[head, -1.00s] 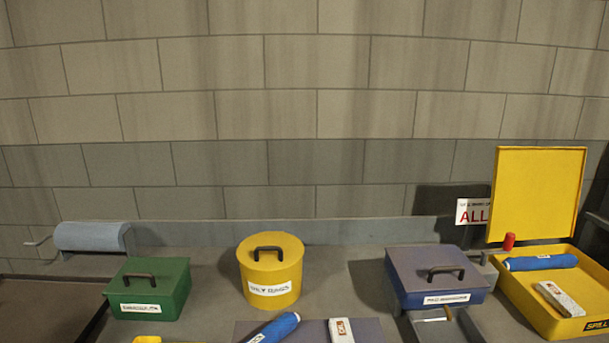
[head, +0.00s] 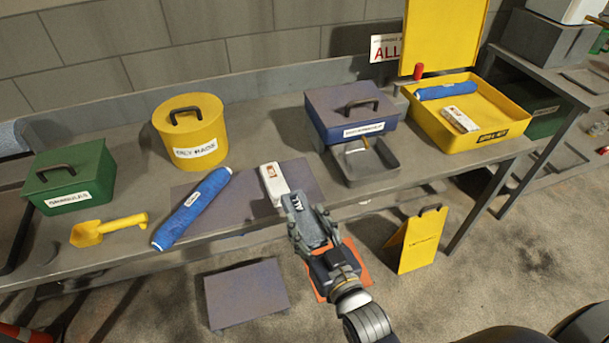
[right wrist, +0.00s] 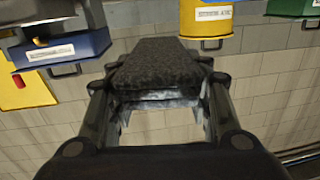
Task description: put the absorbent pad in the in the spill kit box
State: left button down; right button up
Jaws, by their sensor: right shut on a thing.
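The spill kit box (head: 437,130) is an open yellow tray with its lid raised, at the right of the bench in the head view. A blue roll (head: 445,91) and a white pack (head: 460,119) lie in it. My right gripper (head: 305,221) is low in the middle, in front of the bench edge and left of the box. It is shut on a grey speckled block, seemingly the absorbent pad (head: 311,228). The block (right wrist: 155,65) shows between the fingers in the right wrist view, which is upside down. My left gripper is out of view.
A blue roll (head: 192,208) and a white pack (head: 274,183) lie on the bench mat. A blue lidded box (head: 350,112) and metal tray (head: 368,162) stand left of the spill kit box. A yellow bin (head: 190,130), green box (head: 70,176) and yellow scoop (head: 107,229) are farther left.

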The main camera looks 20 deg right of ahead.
jog(key=shift+n+y, duration=0.7)
jog(key=shift+y, duration=0.1)
jog(key=w+a+f, duration=0.1)
jog(key=w, duration=0.2)
jog(key=w+a+f, duration=0.1)
jog(key=w+f, duration=0.1)
jog(key=w, duration=0.1)
jog(key=w+a+f, duration=0.1)
jog(key=w, duration=0.2)
jog(key=shift+w+a+f, duration=0.15)
jog(key=shift+w+a, duration=0.05)
jog(key=shift+a, duration=0.05)
jog(key=b, duration=0.7)
send_over(309, 183)
jog(key=s+a, duration=0.2)
jog(key=shift+w+d+f, duration=0.15)
jog(key=shift+d+f, duration=0.05)
jog(key=shift+f, duration=0.6)
jog(key=shift+w+d+b, duration=0.45)
jog(key=shift+w, duration=0.05)
jog(key=b, duration=0.1)
jog(key=f+b, duration=0.2)
jog(key=shift+w+d+f, duration=0.15)
jog(key=shift+w+d, duration=0.2)
jog(key=shift+w, duration=0.05)
jog(key=shift+f, duration=0.35)
